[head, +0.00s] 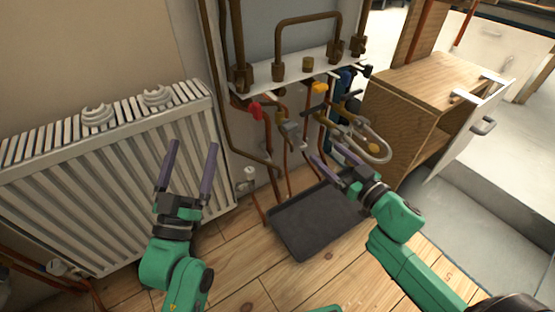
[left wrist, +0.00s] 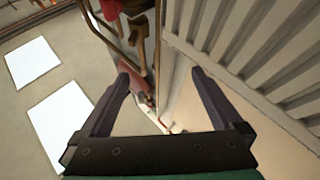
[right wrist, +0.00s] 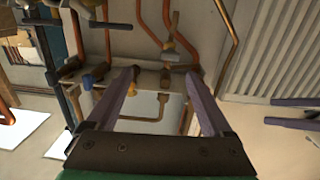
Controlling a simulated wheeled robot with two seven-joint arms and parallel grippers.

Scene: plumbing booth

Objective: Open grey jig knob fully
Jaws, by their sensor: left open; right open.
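The white jig plate (head: 290,78) carries pipes and several coloured knobs below it: a red knob (head: 255,110), a yellow knob (head: 319,87) and blue parts (head: 345,77). A greyish fitting (head: 282,117) sits between red and yellow; I cannot tell surely whether it is the grey knob. My right gripper (head: 325,154) is open and empty, below and in front of the jig, apart from the knobs. Its fingers also show in the right wrist view (right wrist: 160,74), with jig pipes beyond. My left gripper (head: 192,147) is open and empty in front of the radiator.
A white radiator (head: 110,160) stands at the left with two white coils (head: 97,116) on top. A dark tray (head: 312,222) lies on the wooden floor under the jig.

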